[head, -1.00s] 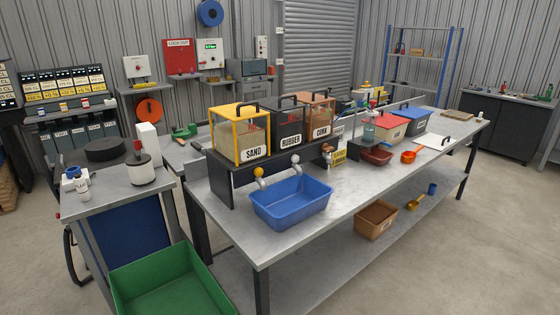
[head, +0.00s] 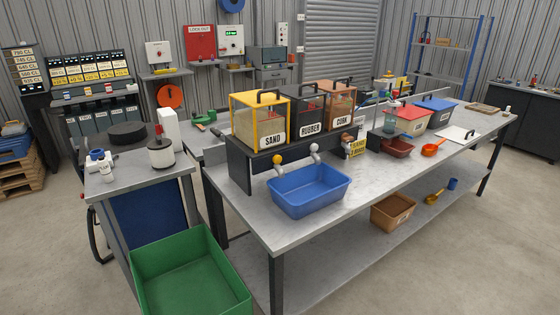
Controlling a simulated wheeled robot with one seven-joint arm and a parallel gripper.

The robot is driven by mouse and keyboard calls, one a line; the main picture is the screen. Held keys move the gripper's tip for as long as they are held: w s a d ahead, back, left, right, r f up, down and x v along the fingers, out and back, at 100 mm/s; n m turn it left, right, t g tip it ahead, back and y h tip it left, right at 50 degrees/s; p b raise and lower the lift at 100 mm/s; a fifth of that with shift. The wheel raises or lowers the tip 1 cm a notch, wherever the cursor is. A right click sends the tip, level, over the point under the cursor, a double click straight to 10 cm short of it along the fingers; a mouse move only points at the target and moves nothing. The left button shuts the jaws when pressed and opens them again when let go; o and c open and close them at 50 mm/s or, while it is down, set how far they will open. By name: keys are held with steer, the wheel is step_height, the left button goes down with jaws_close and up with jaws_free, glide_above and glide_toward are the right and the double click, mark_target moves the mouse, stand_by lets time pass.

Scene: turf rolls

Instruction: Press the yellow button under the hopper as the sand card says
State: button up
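The sand hopper (head: 259,122) is a yellow-framed box with a dark handle and a white SAND label. It stands on a black stand on the long grey bench. A round yellow button (head: 278,160) shows on the stand below it, just above a grey spout. My gripper is not in view.
The rubber hopper (head: 308,112) and cork hopper (head: 338,100) stand right of the sand one. A white knob (head: 315,148) sits right of the yellow button. A green bin (head: 190,278) is at the front left. The bench front right of the tub is clear.

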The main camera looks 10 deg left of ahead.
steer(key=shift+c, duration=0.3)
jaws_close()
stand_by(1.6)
